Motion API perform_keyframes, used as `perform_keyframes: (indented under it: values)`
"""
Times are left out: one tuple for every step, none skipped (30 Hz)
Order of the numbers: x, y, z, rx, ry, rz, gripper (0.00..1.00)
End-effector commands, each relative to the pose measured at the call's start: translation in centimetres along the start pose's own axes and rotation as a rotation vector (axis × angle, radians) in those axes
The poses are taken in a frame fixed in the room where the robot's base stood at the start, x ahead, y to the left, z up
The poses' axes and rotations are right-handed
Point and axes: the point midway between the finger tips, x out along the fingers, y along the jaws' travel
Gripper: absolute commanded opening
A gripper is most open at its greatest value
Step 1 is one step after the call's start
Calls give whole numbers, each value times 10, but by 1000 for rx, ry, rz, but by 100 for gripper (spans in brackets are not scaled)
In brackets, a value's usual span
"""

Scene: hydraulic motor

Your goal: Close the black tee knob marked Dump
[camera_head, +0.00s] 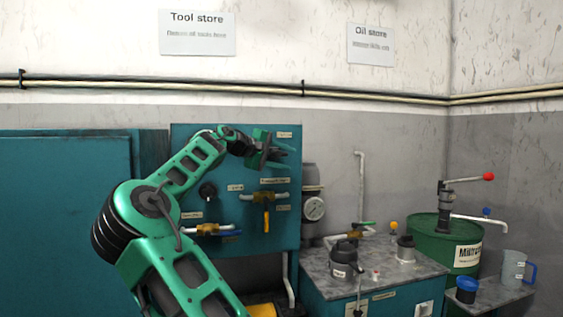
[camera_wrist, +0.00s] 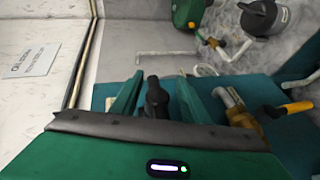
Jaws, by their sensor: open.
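A black tee-shaped knob (camera_wrist: 153,97) shows in the wrist view between the two green fingers of my gripper (camera_wrist: 157,92). The fingers are apart, one on each side of it, with a visible gap at least on the left. In the head view my gripper (camera_head: 281,154) is at the upper right of the teal panel (camera_head: 224,151) and largely hides the knob. A small label (camera_head: 285,135) sits just above the gripper; its text is too small to read, so I cannot confirm the Dump marking.
A brass valve with a yellow handle (camera_head: 266,219) is just below my gripper, close to the fingers' right side in the wrist view (camera_wrist: 298,107). A gauge (camera_head: 315,208) stands right of the panel.

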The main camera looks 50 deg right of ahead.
Motion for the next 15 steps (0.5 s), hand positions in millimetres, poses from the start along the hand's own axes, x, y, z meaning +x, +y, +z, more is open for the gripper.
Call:
perform_keyframes:
  values:
    - [-1,0,0,0,0,1,42]
    - [-2,0,0,0,1,1,42]
    - [-4,0,0,0,1,1,42]
    - [-7,0,-1,0,1,1,42]
    - [-10,0,-1,1,2,1,42]
    - [-15,0,-1,1,2,2,42]
    - [-20,0,-2,1,3,2,42]
    - [-25,0,-2,0,4,1,42]
    - [-32,0,-2,0,3,1,42]
    - [-38,0,-2,0,4,1,42]
    - [-44,0,-2,0,4,2,42]
    - [-52,0,-2,0,3,1,42]
    - [-58,-1,-2,-1,3,0,42]
    - [-64,-1,-2,-1,4,0,42]
    - [-70,-1,-2,-1,3,0,42]
